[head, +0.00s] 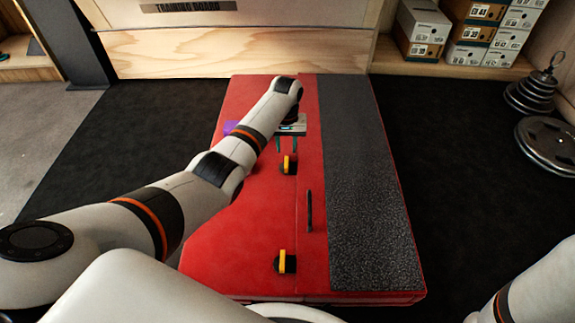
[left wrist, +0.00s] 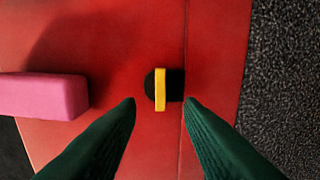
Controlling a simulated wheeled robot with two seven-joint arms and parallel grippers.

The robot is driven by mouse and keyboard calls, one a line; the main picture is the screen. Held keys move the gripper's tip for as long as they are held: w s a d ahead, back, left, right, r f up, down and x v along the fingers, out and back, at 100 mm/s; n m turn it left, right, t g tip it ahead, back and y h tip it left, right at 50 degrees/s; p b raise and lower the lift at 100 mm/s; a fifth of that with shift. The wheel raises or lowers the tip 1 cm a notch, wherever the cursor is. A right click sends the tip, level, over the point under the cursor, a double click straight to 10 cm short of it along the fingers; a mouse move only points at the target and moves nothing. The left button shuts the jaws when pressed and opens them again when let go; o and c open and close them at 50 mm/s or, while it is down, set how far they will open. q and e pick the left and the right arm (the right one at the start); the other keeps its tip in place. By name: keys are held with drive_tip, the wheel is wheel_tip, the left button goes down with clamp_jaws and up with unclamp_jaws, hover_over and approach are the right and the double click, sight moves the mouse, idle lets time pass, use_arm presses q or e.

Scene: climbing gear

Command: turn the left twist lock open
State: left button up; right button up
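Two twist locks, each a yellow bar on a black base, sit along the seam of a red pad (head: 225,255). The far lock (head: 288,164) is just below my left gripper (head: 287,147); the near lock (head: 285,262) is well apart from it. In the left wrist view the lock (left wrist: 160,90) lies ahead of the gap between my open dark green fingers (left wrist: 160,104), with its yellow bar parallel to the seam. The fingers look empty; whether they touch the lock I cannot tell. My right gripper is out of view.
A black handle (head: 309,210) stands between the locks, beside the seam. A purple-pink block (head: 230,127) lies left of my gripper and also shows in the left wrist view (left wrist: 45,95). Grey textured strip (head: 365,190) covers the pad's right side. Weight plates (head: 548,143) are far right.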

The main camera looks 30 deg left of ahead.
sight(286, 162)
use_arm(q)
wheel_tip(286, 162, down, 7)
drive_tip(key=b, duration=0.4)
drive_tip(key=shift+r, duration=0.15)
clamp_jaws()
